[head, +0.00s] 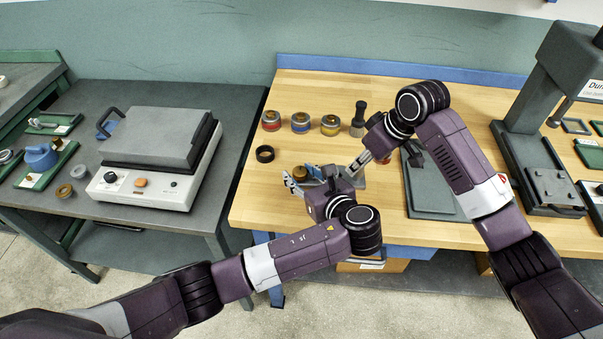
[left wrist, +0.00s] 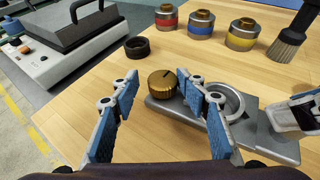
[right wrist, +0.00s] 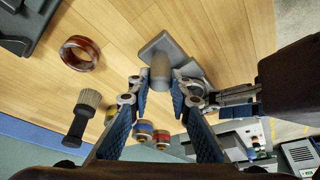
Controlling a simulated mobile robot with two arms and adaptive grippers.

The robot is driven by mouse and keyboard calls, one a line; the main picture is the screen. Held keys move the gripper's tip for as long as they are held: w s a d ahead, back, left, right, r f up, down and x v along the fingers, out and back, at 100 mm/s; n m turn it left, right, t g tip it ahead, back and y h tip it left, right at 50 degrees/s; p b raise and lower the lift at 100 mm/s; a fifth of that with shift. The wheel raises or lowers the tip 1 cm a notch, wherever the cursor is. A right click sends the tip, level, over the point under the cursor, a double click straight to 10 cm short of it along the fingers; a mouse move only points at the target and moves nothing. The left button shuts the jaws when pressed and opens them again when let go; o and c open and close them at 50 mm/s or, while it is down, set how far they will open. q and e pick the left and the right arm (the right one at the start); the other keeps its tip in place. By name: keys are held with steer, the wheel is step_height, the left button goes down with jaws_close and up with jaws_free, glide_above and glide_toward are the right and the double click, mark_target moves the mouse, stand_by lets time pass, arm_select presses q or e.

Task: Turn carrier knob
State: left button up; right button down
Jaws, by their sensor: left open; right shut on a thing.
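The carrier is a grey metal plate with a round ring seat, seen in the left wrist view (left wrist: 280,150) and partly in the right wrist view (right wrist: 158,45). Its brass knob (left wrist: 162,84) has a dark line on top and also shows in the head view (head: 300,172). My left gripper (left wrist: 158,82) is open, its fingertips on either side of the knob with a visible gap; contact cannot be told. My right gripper (right wrist: 155,88) is shut on the carrier's grey handle (right wrist: 161,68). In the head view the arms hide much of the carrier.
Red (head: 271,120), blue (head: 300,122) and yellow (head: 330,125) banded jars and a brush (head: 359,118) stand behind the carrier. A black ring (head: 265,154) lies to the left. A brown ring (right wrist: 80,52) and a dark stand (head: 428,185) are to the right.

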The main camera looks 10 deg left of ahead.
arm_select(q)
steer(key=v, duration=0.8)
steer(key=w+a+r+n+g+h, duration=0.1)
steer(key=w+a+r+n+g, duration=0.15)
steer(key=w+r, duration=1)
steer(key=s+d+f+n+g+h, duration=0.2)
steer(key=s+f+g+h, duration=0.1)
steer(key=s+g, duration=0.4)
steer(key=shift+t, duration=0.45)
steer(key=x, duration=0.8)
steer(key=s+x, duration=0.1)
steer(key=x, duration=0.3)
steer(key=shift+a+f, duration=0.1)
steer(key=shift+f, duration=0.1)
steer(key=shift+c, duration=0.3)
steer(key=c, duration=1.1)
